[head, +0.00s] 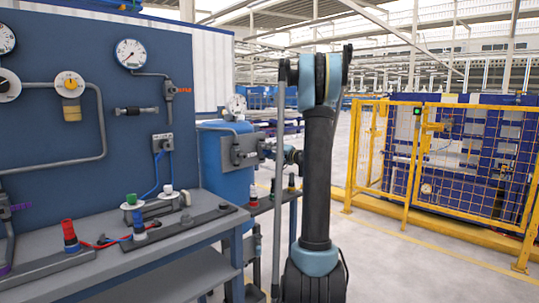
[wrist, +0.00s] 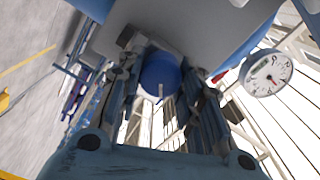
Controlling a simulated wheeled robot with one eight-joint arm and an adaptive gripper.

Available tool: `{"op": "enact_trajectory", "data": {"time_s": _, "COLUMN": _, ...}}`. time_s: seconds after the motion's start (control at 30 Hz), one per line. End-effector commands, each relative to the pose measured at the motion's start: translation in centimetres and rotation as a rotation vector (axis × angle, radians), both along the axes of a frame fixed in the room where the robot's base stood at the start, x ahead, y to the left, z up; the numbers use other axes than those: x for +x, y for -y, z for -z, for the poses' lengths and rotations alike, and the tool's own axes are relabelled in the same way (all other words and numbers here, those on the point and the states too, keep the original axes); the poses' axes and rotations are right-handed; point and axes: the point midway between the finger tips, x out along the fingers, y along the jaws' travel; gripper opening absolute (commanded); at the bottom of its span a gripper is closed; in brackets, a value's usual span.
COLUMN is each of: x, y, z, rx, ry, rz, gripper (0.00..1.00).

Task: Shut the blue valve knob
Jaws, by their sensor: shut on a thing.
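The blue valve knob (wrist: 160,72) is round and has a thin pale line across its lower face. In the wrist view it sits between the two fingers of my gripper (wrist: 161,60), against a grey plate (wrist: 185,22). My gripper is shut on the knob, with one finger on either side. In the head view my gripper (head: 264,151) reaches a grey plate on the blue tank (head: 228,182). The knob cannot be made out there, as the gripper covers that spot.
A round gauge (wrist: 268,73) is close beside my gripper; it tops the tank in the head view. A workbench (head: 180,240) with fittings stands left, under a blue gauge panel (head: 50,120). A yellow fence (head: 445,150) stands right, with open floor before it.

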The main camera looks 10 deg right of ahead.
Motion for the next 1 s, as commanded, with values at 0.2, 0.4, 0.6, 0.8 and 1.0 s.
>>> {"op": "enact_trajectory", "data": {"time_s": 0.2, "x": 0.20, "y": 0.45, "z": 0.15, "rx": 0.164, "ry": -0.121, "rz": 0.010, "gripper": 0.10}}
{"op": "enact_trajectory", "data": {"time_s": 0.4, "x": 0.18, "y": 0.44, "z": 0.24, "rx": 0.307, "ry": -0.225, "rz": 0.010, "gripper": 0.10}}
{"op": "enact_trajectory", "data": {"time_s": 0.6, "x": 0.15, "y": 0.40, "z": 0.33, "rx": 0.424, "ry": -0.310, "rz": 0.009, "gripper": 0.10}}
{"op": "enact_trajectory", "data": {"time_s": 0.8, "x": 0.11, "y": 0.34, "z": 0.38, "rx": 0.505, "ry": -0.369, "rz": 0.008, "gripper": 0.10}}
{"op": "enact_trajectory", "data": {"time_s": 1.0, "x": 0.07, "y": 0.27, "z": 0.41, "rx": 0.546, "ry": -0.399, "rz": 0.007, "gripper": 0.10}}
